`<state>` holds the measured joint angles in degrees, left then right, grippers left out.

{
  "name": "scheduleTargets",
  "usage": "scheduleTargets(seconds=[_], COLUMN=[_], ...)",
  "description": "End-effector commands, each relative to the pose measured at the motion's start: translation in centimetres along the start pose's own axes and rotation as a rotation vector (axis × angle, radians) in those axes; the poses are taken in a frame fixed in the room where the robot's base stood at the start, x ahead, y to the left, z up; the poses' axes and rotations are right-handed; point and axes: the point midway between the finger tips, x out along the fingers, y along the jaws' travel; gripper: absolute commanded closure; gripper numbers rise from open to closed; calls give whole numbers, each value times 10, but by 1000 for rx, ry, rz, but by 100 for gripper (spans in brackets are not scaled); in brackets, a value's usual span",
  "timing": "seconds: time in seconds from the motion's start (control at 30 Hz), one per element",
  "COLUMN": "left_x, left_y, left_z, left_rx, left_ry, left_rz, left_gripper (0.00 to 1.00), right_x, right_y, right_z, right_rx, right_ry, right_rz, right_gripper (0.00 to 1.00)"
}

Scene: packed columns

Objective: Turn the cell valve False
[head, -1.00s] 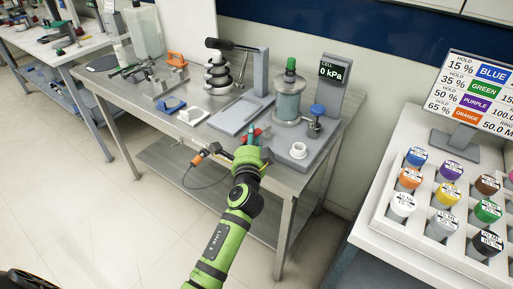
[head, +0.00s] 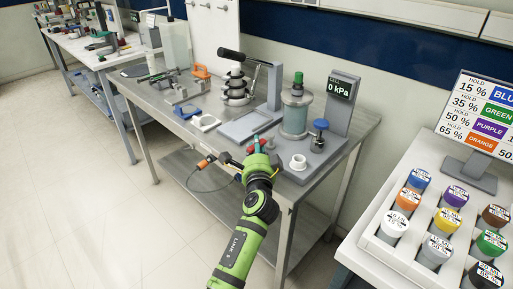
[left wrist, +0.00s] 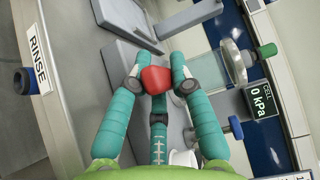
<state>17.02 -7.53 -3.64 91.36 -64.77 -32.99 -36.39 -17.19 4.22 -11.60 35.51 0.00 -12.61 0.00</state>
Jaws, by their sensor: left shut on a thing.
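The cell is a clear cylinder (head: 295,112) with a green top, beside a display (head: 340,89) reading "CELL 0 kPa". A blue round knob (head: 320,125) stands upright on a grey block in front of the display; the same blue knob (left wrist: 236,127) shows in the left wrist view. I cannot tell for sure which part is the cell valve. My left gripper (head: 259,147) is at the bench's front edge, left of the blue knob and apart from it. In the left wrist view, its teal fingers are shut on a red piece (left wrist: 156,80). My right gripper is out of view.
A white cup (head: 298,162) stands right of my left gripper. A grey tray (head: 245,127) and a lever press (head: 273,85) are behind it. A rack of coloured-lid jars (head: 440,225) stands at right.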

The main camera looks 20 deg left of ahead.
Motion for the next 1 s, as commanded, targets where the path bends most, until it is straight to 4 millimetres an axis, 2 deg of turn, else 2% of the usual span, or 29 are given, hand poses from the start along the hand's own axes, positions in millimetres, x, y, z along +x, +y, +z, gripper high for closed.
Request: scheduleTargets(seconds=[0.07, 0.1, 0.13, 0.17, 0.4, 0.47, 0.57, 0.8, 1.0], left_x=[0, 0, 0, 0, 0, 0, -6, -45, -70], left_y=[1, 1, 1, 1, 0, 0, 1, 2, 1], left_z=[-1, -1, -1, -1, 0, 0, 0, -1, -1], left_rx=[-4, -4, -4, -4, -2, -2, -2, -3, -3], left_ry=[1, 0, 0, 0, -1, -1, 0, 2, 1], left_rz=[3, 3, 2, 2, 1, 1, 1, 4, 3], left_gripper=[100, 71, 59, 54, 54, 54, 54, 54, 54], right_x=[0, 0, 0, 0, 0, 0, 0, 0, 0], right_y=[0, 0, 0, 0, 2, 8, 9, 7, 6], right_z=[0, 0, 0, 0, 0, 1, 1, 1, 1], right_rx=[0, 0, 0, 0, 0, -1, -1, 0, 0], right_ry=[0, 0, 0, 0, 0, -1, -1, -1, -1], right_rz=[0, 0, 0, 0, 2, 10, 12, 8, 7], right_gripper=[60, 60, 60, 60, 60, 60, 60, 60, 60])
